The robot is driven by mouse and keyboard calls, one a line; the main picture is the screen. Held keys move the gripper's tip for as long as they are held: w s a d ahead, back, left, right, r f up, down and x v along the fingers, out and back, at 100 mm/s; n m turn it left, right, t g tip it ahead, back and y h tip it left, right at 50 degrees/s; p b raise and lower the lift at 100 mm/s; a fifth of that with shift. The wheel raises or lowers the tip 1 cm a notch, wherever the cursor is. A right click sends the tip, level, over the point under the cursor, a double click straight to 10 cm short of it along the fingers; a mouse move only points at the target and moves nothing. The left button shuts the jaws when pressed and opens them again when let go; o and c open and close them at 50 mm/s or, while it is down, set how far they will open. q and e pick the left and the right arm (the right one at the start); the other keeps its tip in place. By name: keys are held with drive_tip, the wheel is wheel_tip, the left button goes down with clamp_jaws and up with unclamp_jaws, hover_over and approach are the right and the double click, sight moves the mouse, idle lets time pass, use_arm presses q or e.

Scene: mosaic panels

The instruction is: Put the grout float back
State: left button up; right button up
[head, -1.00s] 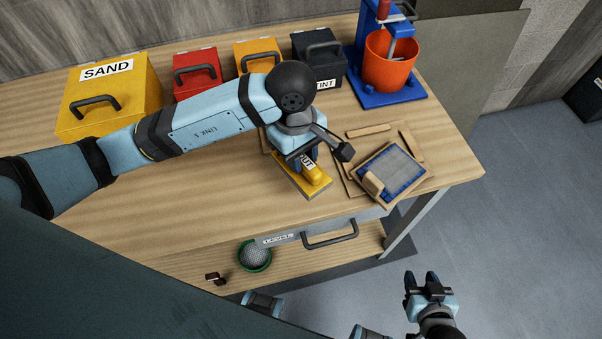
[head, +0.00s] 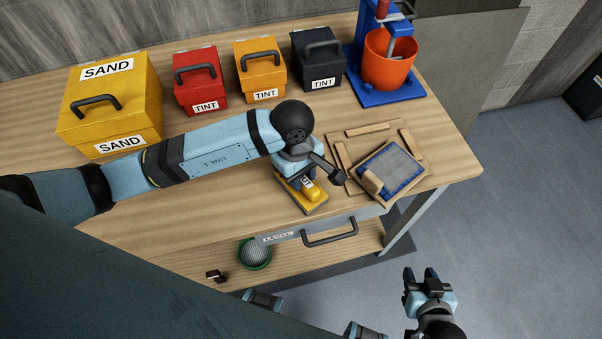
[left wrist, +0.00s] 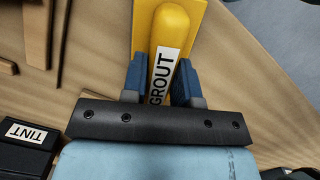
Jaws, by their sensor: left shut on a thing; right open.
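The yellow grout float (head: 313,199) is at the front middle of the wooden bench, under my left gripper (head: 303,184). In the left wrist view the float (left wrist: 173,22) has a yellow handle with a GROUT label, and the fingers of my left gripper (left wrist: 160,85) are shut on both sides of that handle. I cannot tell whether the float touches the bench top. My right gripper (head: 421,277) is open and empty, over the floor to the right of the bench front.
A wooden frame with a blue-grey mosaic panel (head: 397,167) lies right of the float, with loose wood strips (head: 367,130) around it. Yellow, red, orange and black boxes (head: 318,62) and an orange bucket (head: 389,62) stand behind.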

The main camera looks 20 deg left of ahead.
use_arm(q)
drive_tip(key=o, duration=0.9)
drive_tip(key=shift+r+p, duration=0.25)
drive_tip(key=shift+p, duration=0.2)
drive_tip(key=shift+w+a+r+b, duration=0.1)
drive_tip(key=shift+r+b, duration=0.2)
drive_tip(key=shift+r, duration=0.05)
wheel_tip(320, 180, up, 11)
drive_tip(key=a+b, duration=0.1)
drive_tip(key=shift+w+a+b, duration=0.2)
drive_tip(key=shift+w+b, duration=0.1)
drive_tip(key=shift+w, duration=0.1)
